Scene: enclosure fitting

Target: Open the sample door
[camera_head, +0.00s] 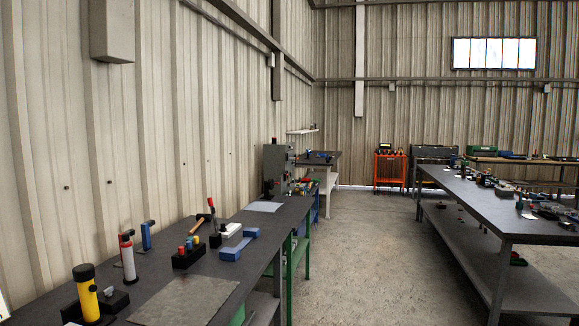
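Neither of my grippers shows in the head view. I cannot make out a sample door for certain. A grey box-like machine (279,165) stands at the far end of the left workbench (255,220), against the wall. It is too small to tell whether it has a door, or whether one is open or shut.
The left bench holds a yellow cylinder (87,293), a red-and-white cylinder (128,258), a blue block (239,244) and a hammer (197,223). A long table (480,207) stands right, an orange cabinet (390,170) at the back. The concrete floor (360,250) between is clear.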

